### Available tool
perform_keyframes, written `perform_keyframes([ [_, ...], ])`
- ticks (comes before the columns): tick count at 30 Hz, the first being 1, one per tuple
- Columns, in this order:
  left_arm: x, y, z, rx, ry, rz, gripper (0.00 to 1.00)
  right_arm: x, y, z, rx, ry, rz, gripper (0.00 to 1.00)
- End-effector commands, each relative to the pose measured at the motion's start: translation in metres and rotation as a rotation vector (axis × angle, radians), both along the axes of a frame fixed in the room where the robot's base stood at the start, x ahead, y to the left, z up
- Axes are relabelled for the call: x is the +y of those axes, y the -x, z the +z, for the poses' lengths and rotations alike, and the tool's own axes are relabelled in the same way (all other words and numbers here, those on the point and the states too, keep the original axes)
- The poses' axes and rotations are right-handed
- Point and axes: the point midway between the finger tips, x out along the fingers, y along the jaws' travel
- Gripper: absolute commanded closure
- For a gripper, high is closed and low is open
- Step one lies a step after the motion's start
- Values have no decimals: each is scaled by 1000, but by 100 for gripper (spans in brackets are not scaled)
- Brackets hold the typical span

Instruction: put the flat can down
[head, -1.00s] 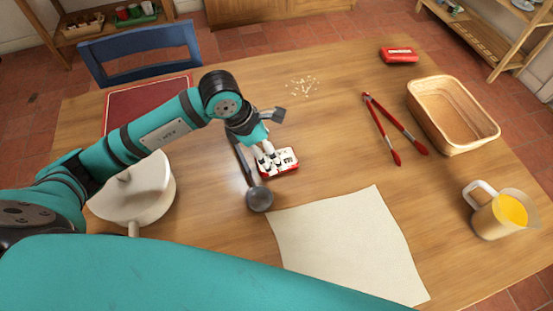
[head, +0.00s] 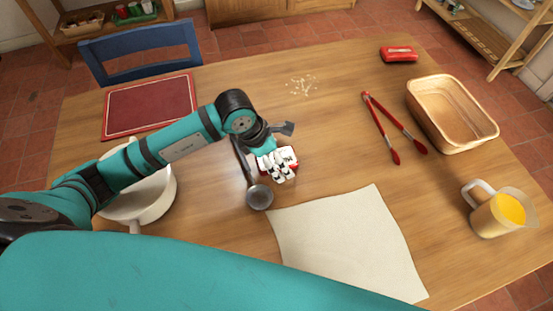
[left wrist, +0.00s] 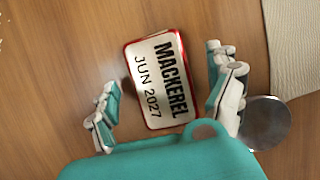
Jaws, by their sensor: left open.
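The flat can (left wrist: 158,80) is a white tin with a red rim, labelled MACKEREL, JUN 2027. It lies label up on the wooden table, and in the head view it (head: 291,154) is partly hidden by my fingers. My left gripper (head: 281,173) is open just above it. In the left wrist view the fingers of my left gripper (left wrist: 165,98) stand on either side of the can, with a gap on each side. My right gripper is not in view.
A ladle (head: 259,197) lies close beside the can. A pale sheet (head: 345,245) lies in front. Red tongs (head: 381,129), a basket (head: 467,147), a juice jug (head: 484,220) and a red flat item (head: 398,55) are to the right. A white pot (head: 157,206) stands left.

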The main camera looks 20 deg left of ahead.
Motion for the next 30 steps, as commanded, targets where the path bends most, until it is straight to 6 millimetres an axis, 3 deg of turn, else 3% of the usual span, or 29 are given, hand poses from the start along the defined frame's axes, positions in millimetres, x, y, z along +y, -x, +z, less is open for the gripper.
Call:
perform_keyframes([
  [14, 0, 0, -3, 0, 0, 0, 12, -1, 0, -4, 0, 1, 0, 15],
  [30, 1, -1, -3, -1, -1, 2, 80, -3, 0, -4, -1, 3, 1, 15],
])
